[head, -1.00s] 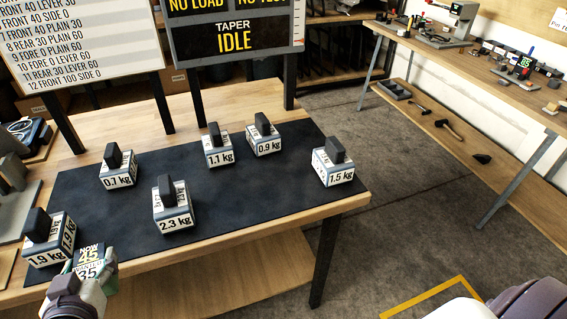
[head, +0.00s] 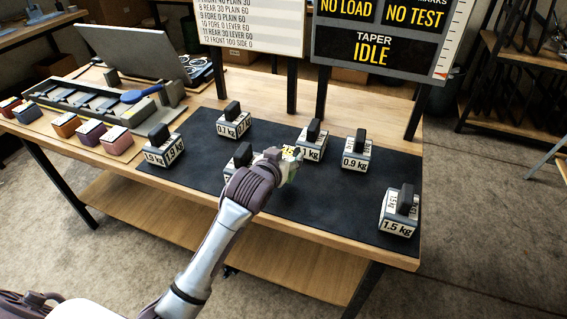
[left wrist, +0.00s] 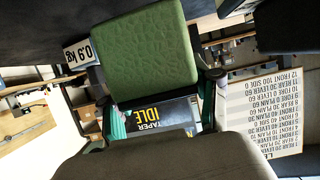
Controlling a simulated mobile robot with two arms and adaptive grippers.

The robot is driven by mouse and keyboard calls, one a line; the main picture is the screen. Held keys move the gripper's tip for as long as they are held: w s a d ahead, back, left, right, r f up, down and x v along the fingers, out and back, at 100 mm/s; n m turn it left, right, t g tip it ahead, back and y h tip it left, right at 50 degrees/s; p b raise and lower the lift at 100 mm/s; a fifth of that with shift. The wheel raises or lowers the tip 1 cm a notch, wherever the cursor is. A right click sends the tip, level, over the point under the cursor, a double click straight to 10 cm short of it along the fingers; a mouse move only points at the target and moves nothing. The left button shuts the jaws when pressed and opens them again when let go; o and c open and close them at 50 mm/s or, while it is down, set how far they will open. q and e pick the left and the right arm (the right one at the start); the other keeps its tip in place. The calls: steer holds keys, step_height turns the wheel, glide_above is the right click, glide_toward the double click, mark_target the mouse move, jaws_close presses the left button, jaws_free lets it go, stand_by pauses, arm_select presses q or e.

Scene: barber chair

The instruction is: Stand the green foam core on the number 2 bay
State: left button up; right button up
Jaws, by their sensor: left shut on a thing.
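In the left wrist view the green foam core (left wrist: 155,55) is a textured green block held between the two fingers of my left gripper (left wrist: 162,98). In the head view my left gripper (head: 289,160) is over the dark mat, in front of the 1.1 kg weight; its own wrist and arm hide most of the held core. No bay marked with a number 2 can be read. A grey fixture with several slots (head: 62,97) lies at the left of the bench, apart from the gripper. My right gripper is not in view.
Several handled weights stand on the dark mat (head: 300,205), including a 1.5 kg one (head: 399,212) and a 0.9 kg one (head: 356,155). Orange (head: 65,125) and purple (head: 90,133) blocks line the bench's front left. A TAPER IDLE display (head: 372,50) stands behind.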

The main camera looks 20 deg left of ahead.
mark_target(284, 153)
arm_select(q)
steer(key=w+f, duration=0.1)
steer(key=w+a+f, duration=0.1)
steer(key=w, duration=0.1)
steer(key=shift+a, duration=0.1)
steer(key=shift+f, duration=2)
steer(key=o, duration=0.9)
steer(key=shift+f, duration=0.15)
